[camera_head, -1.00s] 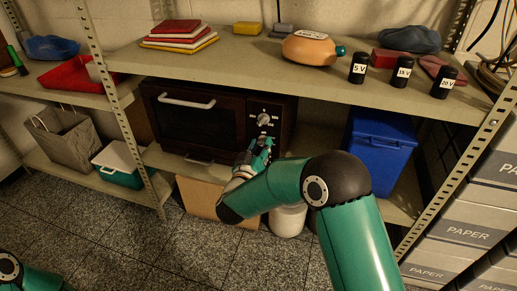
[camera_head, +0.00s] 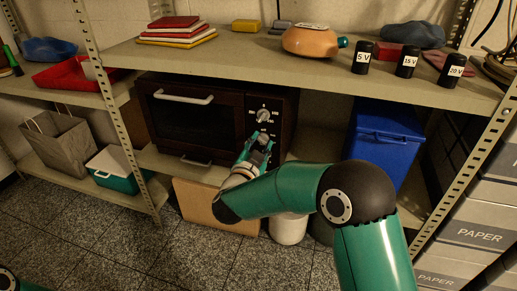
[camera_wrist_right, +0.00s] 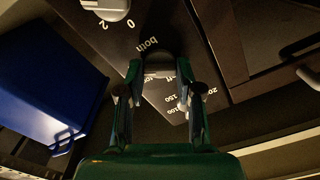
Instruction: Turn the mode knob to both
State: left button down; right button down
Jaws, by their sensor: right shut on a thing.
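The dark oven (camera_head: 203,118) stands on the lower shelf, its control panel at the right of its door. My right gripper (camera_head: 262,140) is at the panel, below the upper knob (camera_head: 264,115). In the right wrist view, my right gripper (camera_wrist_right: 159,67) is shut on the mode knob (camera_wrist_right: 158,70), largely hidden between the fingers. The label "both" (camera_wrist_right: 147,43) shows beside it, and part of "off" (camera_wrist_right: 184,70) shows near the other finger. The knob's pointer cannot be made out. Another knob (camera_wrist_right: 112,8) shows at the top. My left gripper is out of view.
A blue bin (camera_head: 384,148) stands on the lower shelf right of the oven. The upper shelf's front edge (camera_head: 330,91) runs above the panel. A cardboard box (camera_head: 207,205) and a white container (camera_head: 289,228) are below the oven.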

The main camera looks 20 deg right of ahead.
jog(key=m, duration=0.5)
jog(key=shift+a+f, duration=0.2)
jog(key=shift+f, duration=0.2)
jog(key=m, duration=0.6)
jog(key=shift+r+m, duration=0.1)
jog(key=shift+m, duration=0.2)
jog(key=shift+a, duration=0.1)
jog(key=c, duration=1)
grip_release()
jog(key=shift+w, duration=0.1)
jog(key=shift+o, duration=1.2)
jog(key=shift+r, duration=0.1)
jog(key=v, duration=1.2)
